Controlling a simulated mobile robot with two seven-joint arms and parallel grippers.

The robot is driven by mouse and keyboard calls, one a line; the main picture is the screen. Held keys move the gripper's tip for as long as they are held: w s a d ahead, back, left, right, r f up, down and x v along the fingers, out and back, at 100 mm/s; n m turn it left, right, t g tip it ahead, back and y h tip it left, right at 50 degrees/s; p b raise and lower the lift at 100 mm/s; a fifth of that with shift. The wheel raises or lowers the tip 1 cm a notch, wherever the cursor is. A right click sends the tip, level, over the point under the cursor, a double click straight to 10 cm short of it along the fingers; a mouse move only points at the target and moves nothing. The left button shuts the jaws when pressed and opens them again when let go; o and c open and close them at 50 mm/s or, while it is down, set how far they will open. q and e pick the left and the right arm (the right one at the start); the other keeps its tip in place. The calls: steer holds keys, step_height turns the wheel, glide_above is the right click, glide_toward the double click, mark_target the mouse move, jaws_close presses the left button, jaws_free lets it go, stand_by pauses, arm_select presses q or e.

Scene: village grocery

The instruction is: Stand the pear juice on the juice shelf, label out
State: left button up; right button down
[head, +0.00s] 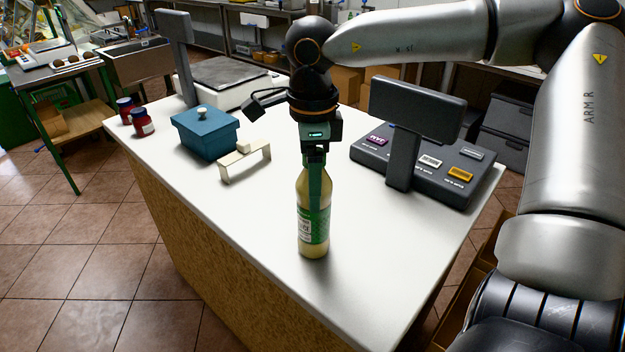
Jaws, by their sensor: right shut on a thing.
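A clear bottle of pale yellow juice (313,245) with a green and white label stands upright at the near part of the white counter. It looks like the pear juice, but the label text is too small to read. My right gripper (315,180) comes down from above and is shut on the bottle, with a finger along its neck and upper body. I cannot tell whether the bottle's base touches the counter. The white part of the label faces left and toward me. No juice shelf can be made out. My left gripper is not in view.
On the counter (265,275) stand a blue lidded box (205,138), a small cream stand (245,162), two red jars (142,122), a scale (225,82) and a dark register (425,165). The counter's near left is clear. Tiled floor lies to the left.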

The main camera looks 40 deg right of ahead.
steer(key=shift+f, duration=0.15)
jaws_free()
step_height(320, 180, up, 12)
steer(key=shift+s+r+p, duration=0.1)
steer(key=shift+r+p, duration=0.15)
steer(key=shift+p, duration=0.2)
